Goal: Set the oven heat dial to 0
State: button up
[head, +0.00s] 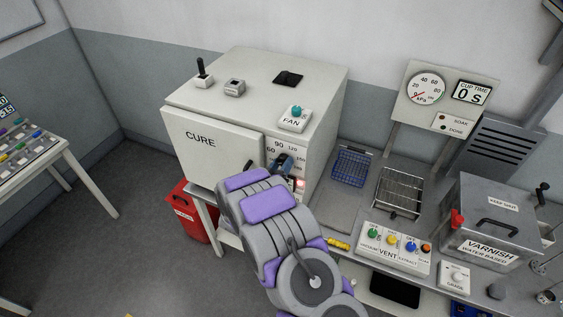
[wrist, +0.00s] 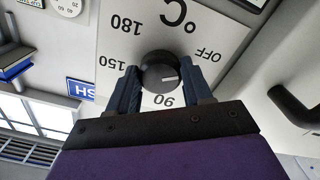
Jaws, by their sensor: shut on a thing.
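The oven heat dial (wrist: 160,75) is a round dark knob on a pale panel in the wrist view. Its scale shows upside down, with OFF (wrist: 208,55), 90, 150, 180 and °C; the label between 90 and 150 is hidden. The dial's white mark points right in the picture, between OFF and 90. My gripper (wrist: 160,85) has its dark blue fingers on both sides of the knob, shut on it. In the head view my gripper (head: 284,163) is at the front panel of the white oven (head: 205,145) marked CURE, and my arm hides the lower panel.
A FAN box (head: 295,118) stands on the oven. A dark handle (wrist: 293,105) projects to the right of the dial in the wrist view. A red bin (head: 183,215) stands below left. The VENT box (head: 395,250) and VARNISH tank (head: 490,225) are on the right bench.

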jog(key=shift+f+n, duration=0.1)
jog(key=shift+n, duration=0.5)
jog(key=o, duration=0.7)
jog(key=shift+c, duration=0.2)
jog(key=o, duration=0.4)
jog(key=shift+w+a, duration=0.1)
jog(key=shift+a, duration=0.2)
jog(key=shift+d, duration=0.1)
jog(key=shift+s, duration=0.35)
jog(key=b+v, duration=0.2)
jog(key=v, duration=1.5)
jog(key=shift+w+b, duration=0.1)
jog(key=shift+b, duration=0.2)
jog(key=shift+w+a, duration=0.15)
jog(key=shift+a, duration=0.1)
